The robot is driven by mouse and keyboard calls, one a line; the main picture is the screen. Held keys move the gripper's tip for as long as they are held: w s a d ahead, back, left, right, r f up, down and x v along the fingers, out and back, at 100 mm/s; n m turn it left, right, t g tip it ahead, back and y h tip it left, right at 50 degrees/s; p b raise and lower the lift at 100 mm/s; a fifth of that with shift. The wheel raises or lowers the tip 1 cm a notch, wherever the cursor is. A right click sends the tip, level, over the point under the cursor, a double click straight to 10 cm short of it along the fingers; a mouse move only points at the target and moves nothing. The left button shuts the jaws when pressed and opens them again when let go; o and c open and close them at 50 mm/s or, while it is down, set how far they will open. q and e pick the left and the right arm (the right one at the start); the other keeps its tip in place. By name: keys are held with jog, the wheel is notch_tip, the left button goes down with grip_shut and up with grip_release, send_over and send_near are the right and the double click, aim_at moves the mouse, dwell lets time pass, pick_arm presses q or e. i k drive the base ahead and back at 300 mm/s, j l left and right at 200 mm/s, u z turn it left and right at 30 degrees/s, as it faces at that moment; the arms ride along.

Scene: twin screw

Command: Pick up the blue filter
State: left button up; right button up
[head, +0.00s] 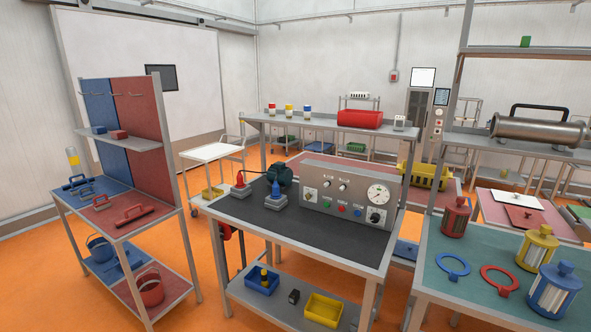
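A blue filter (552,292), a canister with a blue cap and base and a pale ribbed middle, stands upright at the front right of the green-topped table (447,283). A yellow filter (537,246) of like shape stands just behind it. A red canister (456,217) stands at the back left of the same table. Neither of my grippers shows in the head view.
A blue ring (453,265) and a red ring (500,280) lie flat left of the blue filter. A shelf post rises at the table's left back. A black-topped bench (300,235) with a control panel (347,195) stands to the left, across a narrow gap.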

aim_at(553, 290)
jog(key=z, duration=1.8)
